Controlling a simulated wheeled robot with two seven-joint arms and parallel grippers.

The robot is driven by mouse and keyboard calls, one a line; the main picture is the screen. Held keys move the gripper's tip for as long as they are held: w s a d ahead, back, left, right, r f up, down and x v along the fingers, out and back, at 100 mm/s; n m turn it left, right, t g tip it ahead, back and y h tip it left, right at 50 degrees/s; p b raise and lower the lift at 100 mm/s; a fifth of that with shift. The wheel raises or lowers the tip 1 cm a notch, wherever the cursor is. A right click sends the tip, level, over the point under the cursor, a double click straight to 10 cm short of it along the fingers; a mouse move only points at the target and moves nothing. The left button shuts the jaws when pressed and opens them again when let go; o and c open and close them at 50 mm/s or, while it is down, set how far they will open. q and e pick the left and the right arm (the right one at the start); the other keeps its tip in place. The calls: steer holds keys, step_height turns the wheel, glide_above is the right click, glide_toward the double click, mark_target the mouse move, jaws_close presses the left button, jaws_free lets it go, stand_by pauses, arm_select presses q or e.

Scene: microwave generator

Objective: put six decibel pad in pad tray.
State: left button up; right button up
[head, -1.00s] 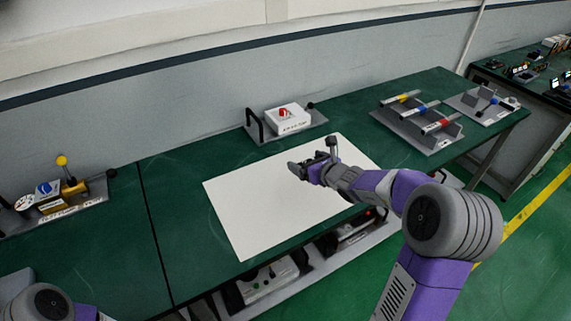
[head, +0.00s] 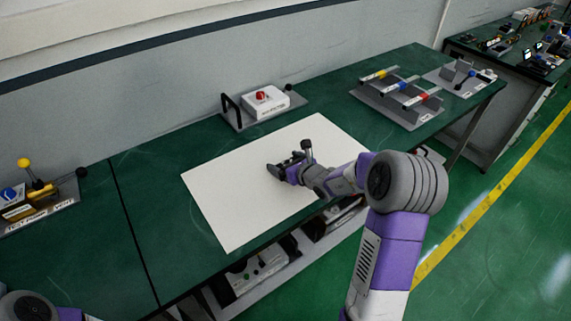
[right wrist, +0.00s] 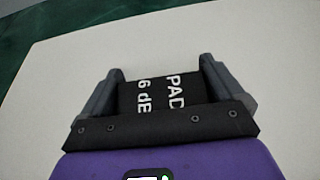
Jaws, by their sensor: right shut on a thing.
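My right gripper (head: 274,170) is over the white mat in the head view. In the right wrist view its two fingers (right wrist: 160,88) are shut on a black block, the six decibel pad (right wrist: 160,93), with white lettering "6 dB PAD". The lettering stands sideways in that picture. The pad is hard to make out in the head view. I cannot tell for sure which holder is the pad tray, as the labels are too small to read. My left gripper is not in view; only a piece of my left arm shows at the lower left.
The white mat (head: 225,215) is otherwise bare. Behind it stands a grey tray (head: 236,118) with a white box and red knob (head: 262,97). A grey rack (head: 405,118) with coloured bars is at the right. A tray (head: 62,202) with yellow parts is at the left.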

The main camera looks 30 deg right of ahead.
steer(key=shift+r, duration=0.15)
steer(key=o, duration=0.7)
steer(key=shift+o, duration=0.2)
